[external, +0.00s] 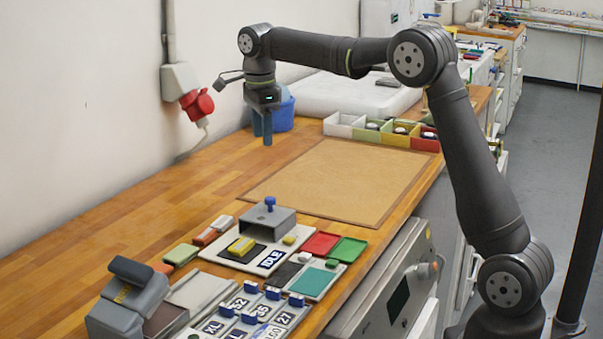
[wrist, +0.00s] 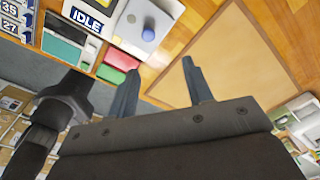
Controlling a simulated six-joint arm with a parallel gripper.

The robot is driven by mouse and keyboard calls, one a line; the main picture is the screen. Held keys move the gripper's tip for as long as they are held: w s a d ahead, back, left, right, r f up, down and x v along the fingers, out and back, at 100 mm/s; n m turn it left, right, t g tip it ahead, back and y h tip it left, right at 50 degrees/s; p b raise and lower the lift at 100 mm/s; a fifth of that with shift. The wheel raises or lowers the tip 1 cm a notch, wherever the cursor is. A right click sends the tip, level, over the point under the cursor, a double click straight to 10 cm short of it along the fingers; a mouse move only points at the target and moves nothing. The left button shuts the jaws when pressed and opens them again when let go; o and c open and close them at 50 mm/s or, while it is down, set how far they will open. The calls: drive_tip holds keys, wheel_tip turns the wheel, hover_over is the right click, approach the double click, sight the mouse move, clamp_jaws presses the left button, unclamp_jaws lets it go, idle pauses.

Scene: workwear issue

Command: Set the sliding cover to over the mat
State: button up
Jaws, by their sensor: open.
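The sliding cover is a grey box (external: 262,219) with a blue knob (external: 270,203) on top. It stands at the back of a white base plate (external: 290,252) labelled IDLE. A dark mat (external: 228,256) lies on the plate in front of the cover, with a yellow block (external: 242,246) on it. The cover (wrist: 133,20) and its knob (wrist: 148,34) show in the wrist view. The dark mat cannot be made out there. My gripper (external: 264,133) is open and empty, high above the table behind the cover, apart from it. Its fingers (wrist: 160,80) show in the wrist view.
A large tan board (external: 335,180) lies behind the plate and is clear. Red (external: 321,243) and green (external: 348,250) trays sit right of the plate. A label panel with blue knobs (external: 272,293) and a grey device (external: 128,302) stand in front. A blue bucket (external: 282,112) stands near the wall.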

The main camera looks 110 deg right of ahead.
sight(270, 198)
drive_tip(key=shift+m, duration=0.6)
drive_tip(key=f, duration=0.5)
drive_tip(key=a+f, duration=0.1)
drive_tip(key=f, duration=0.4)
drive_tip(key=s+f, duration=0.1)
drive_tip(key=f, duration=0.4)
drive_tip(key=shift+a, duration=0.4)
